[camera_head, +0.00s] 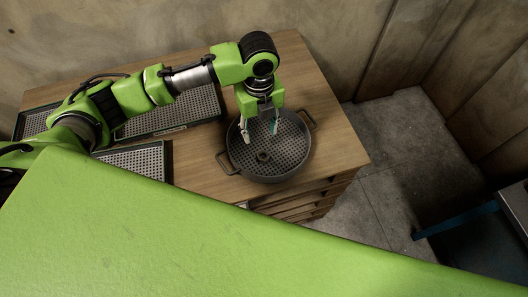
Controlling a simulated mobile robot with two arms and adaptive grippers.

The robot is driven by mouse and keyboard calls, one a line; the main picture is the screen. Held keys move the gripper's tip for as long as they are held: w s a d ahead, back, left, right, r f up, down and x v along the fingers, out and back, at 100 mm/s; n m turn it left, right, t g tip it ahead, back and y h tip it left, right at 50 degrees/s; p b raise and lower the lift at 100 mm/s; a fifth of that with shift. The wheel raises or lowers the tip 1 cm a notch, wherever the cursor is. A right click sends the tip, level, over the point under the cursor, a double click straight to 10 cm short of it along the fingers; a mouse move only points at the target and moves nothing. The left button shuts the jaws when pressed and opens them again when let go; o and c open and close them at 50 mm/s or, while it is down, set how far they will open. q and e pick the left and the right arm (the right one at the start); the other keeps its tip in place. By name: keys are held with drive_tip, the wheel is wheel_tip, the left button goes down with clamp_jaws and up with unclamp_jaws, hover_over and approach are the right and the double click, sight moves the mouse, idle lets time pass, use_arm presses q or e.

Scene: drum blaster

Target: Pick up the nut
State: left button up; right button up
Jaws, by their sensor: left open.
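A small dark ring-shaped nut (263,156) lies on the perforated floor of a round grey pan with two side handles (228,162). The pan stands on a wooden table. My left gripper (259,136) points down over the pan, with its fingers apart and nothing between them. It is just behind the nut in the picture; I cannot tell its exact height above the pan. My right gripper is not in view.
A large perforated tray (205,106) lies at the table's back left, partly behind my left arm. A smaller perforated tray (139,158) lies nearer. The wooden table (190,165) has drawers in front. Walls stand behind.

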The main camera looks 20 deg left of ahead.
use_arm(q)
hover_over(263, 155)
drive_tip(key=f, duration=0.6)
drive_tip(key=shift+w+a, duration=0.2)
drive_tip(key=shift+a, duration=0.2)
drive_tip(key=shift+f+p, duration=0.35)
drive_tip(key=shift+f, duration=0.15)
drive_tip(key=f, duration=0.2)
drive_tip(key=f+p, duration=0.1)
drive_tip(key=shift+s+d+f, duration=0.3)
drive_tip(key=shift+d, duration=0.05)
drive_tip(key=shift+w+f, duration=0.1)
drive_tip(key=shift+f, duration=0.45)
drive_tip(key=c, duration=1)
drive_tip(key=shift+c, duration=1.2)
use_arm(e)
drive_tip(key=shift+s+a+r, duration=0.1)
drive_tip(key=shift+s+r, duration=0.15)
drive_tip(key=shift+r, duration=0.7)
